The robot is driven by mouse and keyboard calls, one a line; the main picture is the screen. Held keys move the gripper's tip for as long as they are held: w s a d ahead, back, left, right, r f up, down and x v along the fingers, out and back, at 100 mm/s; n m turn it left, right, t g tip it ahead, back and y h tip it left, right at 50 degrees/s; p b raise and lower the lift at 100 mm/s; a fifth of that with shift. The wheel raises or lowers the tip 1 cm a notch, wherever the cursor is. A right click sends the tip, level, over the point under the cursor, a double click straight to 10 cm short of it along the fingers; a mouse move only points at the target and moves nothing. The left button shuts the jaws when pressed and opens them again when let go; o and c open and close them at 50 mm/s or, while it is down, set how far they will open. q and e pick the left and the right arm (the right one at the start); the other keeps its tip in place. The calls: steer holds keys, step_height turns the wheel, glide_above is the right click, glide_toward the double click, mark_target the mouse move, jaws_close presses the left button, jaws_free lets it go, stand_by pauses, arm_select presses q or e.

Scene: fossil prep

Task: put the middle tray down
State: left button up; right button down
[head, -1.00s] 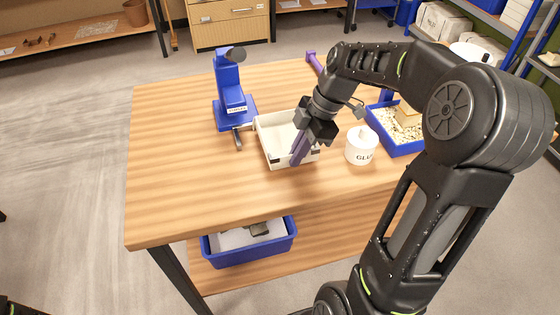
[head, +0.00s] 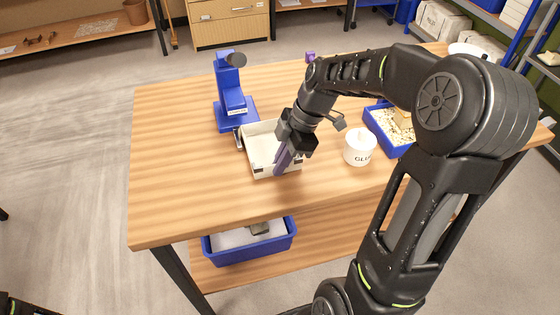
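The white tray (head: 258,131), open and shallow with dark marks at its near corners, is at the middle of the wooden table, close to the blue stand. My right gripper (head: 283,160) reaches down over the tray's right side. Its purple fingers are at the near right wall and look closed on it. The fingers and wrist hide part of the tray's right side and inside. I cannot tell whether the tray's underside touches the table. My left gripper is out of view.
On the table (head: 180,190), the blue stand (head: 231,100) is just behind left of the tray. A white glue pot (head: 360,147) and a blue tray with pale pieces (head: 384,135) are to the right. A blue bin (head: 248,248) sits on the lower shelf. The table's left front is clear.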

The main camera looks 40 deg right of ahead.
steer(key=c, duration=2.1)
jaws_free()
steer(key=shift+f, duration=0.15)
steer(key=o, duration=0.5)
steer(key=shift+r, duration=0.2)
steer(key=b+v, duration=0.1)
steer(key=v, duration=1.1)
